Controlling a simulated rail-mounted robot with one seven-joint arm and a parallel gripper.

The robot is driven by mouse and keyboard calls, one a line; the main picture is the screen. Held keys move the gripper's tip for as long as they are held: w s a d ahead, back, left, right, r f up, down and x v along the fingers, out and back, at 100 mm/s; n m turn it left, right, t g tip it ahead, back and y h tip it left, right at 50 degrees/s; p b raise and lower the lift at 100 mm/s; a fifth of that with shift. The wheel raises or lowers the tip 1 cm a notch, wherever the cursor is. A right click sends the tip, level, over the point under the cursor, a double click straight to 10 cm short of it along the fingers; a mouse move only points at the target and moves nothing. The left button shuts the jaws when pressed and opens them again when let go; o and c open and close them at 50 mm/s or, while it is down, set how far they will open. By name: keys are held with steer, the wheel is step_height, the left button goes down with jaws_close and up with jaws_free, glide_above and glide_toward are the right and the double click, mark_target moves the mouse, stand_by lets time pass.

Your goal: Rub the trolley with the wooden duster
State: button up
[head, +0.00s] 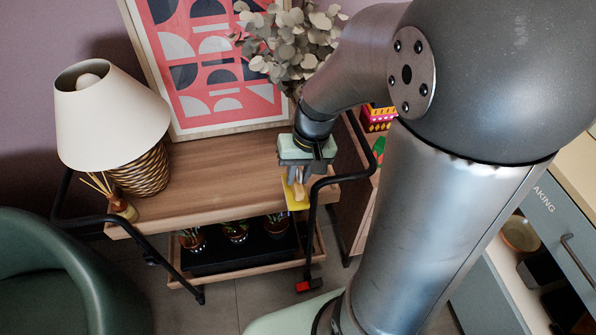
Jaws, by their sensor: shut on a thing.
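The trolley (222,174) has a wooden top, a lower shelf and black tube handles at both ends. My gripper (298,186) points down over the right end of the trolley top, beside the right black handle. It is shut on a small light-wood piece, which I take to be the wooden duster (299,191). A yellow part shows under the fingers. The duster is mostly hidden by my gripper, and I cannot tell whether it touches the trolley top.
A lamp (110,115) with a wicker base and a reed diffuser (122,208) stand on the trolley's left. A framed print (215,65) and a leafy plant (288,40) stand behind. Potted plants (235,232) sit on the lower shelf. A green armchair (65,275) is front left. The trolley top's middle is clear.

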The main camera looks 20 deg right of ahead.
steer(key=shift+w+a+r, duration=0.15)
steer(key=shift+w+a, duration=0.05)
steer(key=shift+w, duration=0.15)
steer(key=w+a+r+n+h+p, duration=0.1)
steer(key=w+a+n+p, duration=0.4)
steer(key=w+a, duration=0.45)
steer(key=w+a+f+n+p, duration=0.2)
steer(key=w+a+n+p, duration=0.15)
steer(key=a, duration=0.95)
steer(key=shift+n+h, duration=0.25)
steer(key=shift+h, duration=0.15)
steer(key=f+b, duration=0.2)
steer(key=f, duration=0.1)
steer(key=f+b, duration=0.1)
steer(key=f, duration=0.1)
steer(key=shift+s+a+f, duration=0.1)
steer(key=shift+s+a, duration=0.1)
steer(key=shift+a, duration=0.05)
